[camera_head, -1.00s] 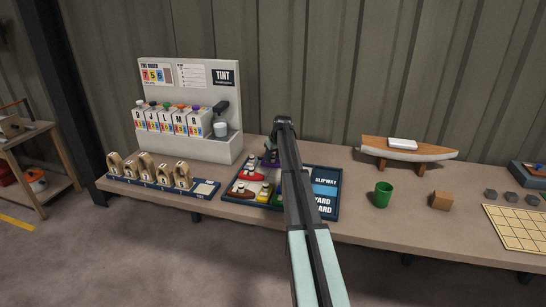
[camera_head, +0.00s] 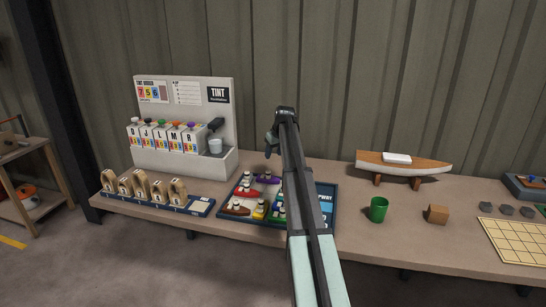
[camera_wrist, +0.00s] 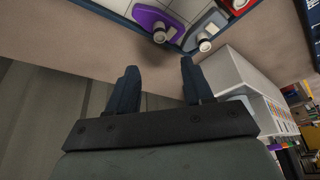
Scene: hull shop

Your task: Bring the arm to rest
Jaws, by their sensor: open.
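My gripper (camera_wrist: 157,84) shows in the wrist view with its two dark fingers apart and nothing between them. In the head view my arm rises over the middle of the bench, and the gripper (camera_head: 270,145) is partly hidden behind the arm's end. It is above the bench, behind the blue-edged tray (camera_head: 222,211) of toy boats.
The tint dispenser (camera_head: 222,115) stands at left, with a rack of wooden pieces (camera_head: 141,189) before it. A green cup (camera_head: 377,210), a wooden block (camera_head: 437,214), a model hull (camera_head: 403,166) and a grid board (camera_head: 518,241) are at right. The corrugated wall (camera_head: 330,60) stands behind the bench.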

